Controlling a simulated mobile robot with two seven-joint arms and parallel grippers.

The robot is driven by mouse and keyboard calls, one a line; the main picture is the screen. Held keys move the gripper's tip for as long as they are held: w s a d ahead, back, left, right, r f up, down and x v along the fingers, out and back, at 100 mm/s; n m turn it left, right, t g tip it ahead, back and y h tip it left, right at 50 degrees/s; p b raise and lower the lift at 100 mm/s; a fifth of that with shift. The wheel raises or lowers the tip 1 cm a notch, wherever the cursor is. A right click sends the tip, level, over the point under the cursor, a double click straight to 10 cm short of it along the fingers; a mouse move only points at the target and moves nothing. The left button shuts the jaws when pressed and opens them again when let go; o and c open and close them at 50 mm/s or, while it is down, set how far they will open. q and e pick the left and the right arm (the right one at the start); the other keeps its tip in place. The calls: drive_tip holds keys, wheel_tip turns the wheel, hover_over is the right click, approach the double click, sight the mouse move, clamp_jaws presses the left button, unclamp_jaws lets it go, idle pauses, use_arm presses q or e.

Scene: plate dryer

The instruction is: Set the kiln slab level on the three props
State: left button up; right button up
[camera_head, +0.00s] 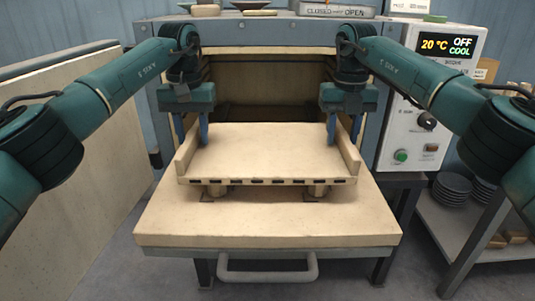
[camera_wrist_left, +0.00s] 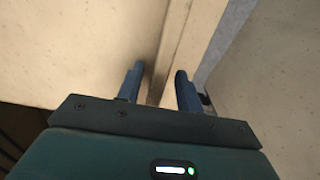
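The kiln slab (camera_head: 265,150) is a pale cream plate with a raised wall along each side and a slotted front edge. It lies over the kiln's front shelf and looks about level. Two short props (camera_head: 217,190) and (camera_head: 318,190) show under its front edge; any third is hidden. I cannot tell if the slab touches them. My left gripper (camera_head: 192,138) is open astride the slab's left wall; in the left wrist view (camera_wrist_left: 160,80) a gap shows beside one finger. My right gripper (camera_head: 344,138) straddles the right wall, its fingers similarly spread.
The kiln opening is behind the slab. The pale shelf (camera_head: 265,228) is bare in front, with a metal handle (camera_head: 268,268) below. A large pale panel (camera_head: 85,170) stands at left. A control box (camera_head: 425,100) and a rack with dark plates (camera_head: 455,188) stand at right.

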use_arm(q)
wheel_tip(320, 180, up, 7)
drive_tip(key=shift+f, duration=0.2)
drive_tip(key=shift+r, duration=0.45)
use_arm(e)
drive_tip(key=shift+r, duration=0.1)
wheel_tip(320, 180, up, 6)
drive_tip(key=shift+a+r, duration=0.1)
drive_tip(key=shift+r, duration=0.55)
